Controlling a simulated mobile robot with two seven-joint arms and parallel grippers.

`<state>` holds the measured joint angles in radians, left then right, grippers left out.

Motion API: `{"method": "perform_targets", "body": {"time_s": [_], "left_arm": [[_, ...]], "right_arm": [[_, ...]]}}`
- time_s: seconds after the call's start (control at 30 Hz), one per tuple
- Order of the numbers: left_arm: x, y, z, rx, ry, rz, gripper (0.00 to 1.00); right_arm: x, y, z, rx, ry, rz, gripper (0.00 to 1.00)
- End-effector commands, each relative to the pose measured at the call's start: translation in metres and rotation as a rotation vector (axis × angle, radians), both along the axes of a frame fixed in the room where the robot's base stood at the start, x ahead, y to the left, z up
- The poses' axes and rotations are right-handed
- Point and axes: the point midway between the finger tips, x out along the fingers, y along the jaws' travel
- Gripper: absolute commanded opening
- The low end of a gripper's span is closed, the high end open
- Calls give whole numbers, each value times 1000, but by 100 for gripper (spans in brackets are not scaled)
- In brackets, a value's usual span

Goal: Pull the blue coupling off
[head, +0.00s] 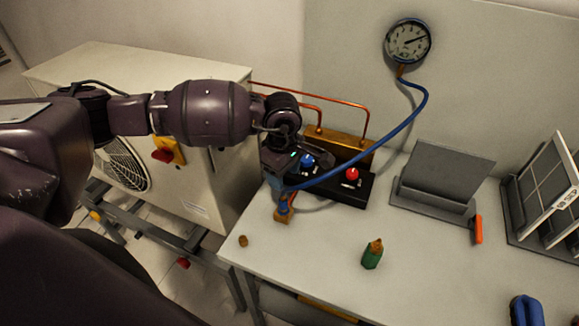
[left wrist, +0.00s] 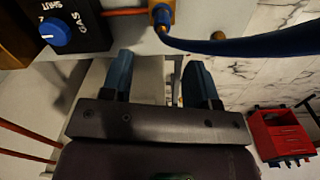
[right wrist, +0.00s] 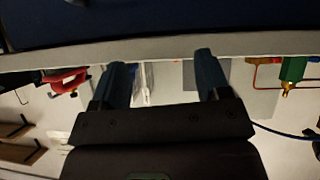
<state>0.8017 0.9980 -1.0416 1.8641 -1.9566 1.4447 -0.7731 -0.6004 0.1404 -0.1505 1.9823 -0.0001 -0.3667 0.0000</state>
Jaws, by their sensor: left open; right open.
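The blue coupling (head: 284,203) sits at the end of the blue hose (head: 412,120), on a brass fitting (head: 283,215) at the left edge of the bench. In the left wrist view the coupling (left wrist: 162,16) is at the top, with the hose running off to the right. My left gripper (head: 280,172) is just above and behind the coupling in the head view, partly hiding that area. In the left wrist view its fingers (left wrist: 160,62) are open and empty, apart from the coupling. My right gripper (right wrist: 160,62) is open and empty; the head view does not show it.
A black valve block carries a blue knob (head: 306,162) and a red knob (head: 352,174). The hose leads up to a gauge (head: 408,42). A small brass cap (head: 243,240) and a green cylinder (head: 372,255) stand on the bench. A grey stand (head: 440,175) is further right.

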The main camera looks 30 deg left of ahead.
Motion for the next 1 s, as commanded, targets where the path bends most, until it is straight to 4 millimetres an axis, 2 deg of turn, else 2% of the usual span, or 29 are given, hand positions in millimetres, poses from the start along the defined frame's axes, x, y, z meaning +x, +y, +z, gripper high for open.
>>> {"method": "perform_targets", "body": {"time_s": [0.23,0.7,1.0], "left_arm": [[-2,1,-11,7,11,-30,54],[-2,0,-82,6,12,-29,54],[-2,0,-106,5,10,-29,54]], "right_arm": [[1,-1,4,-4,-5,3,70],[3,-1,13,-4,-13,4,70],[-1,-1,9,-1,-1,0,70]]}}
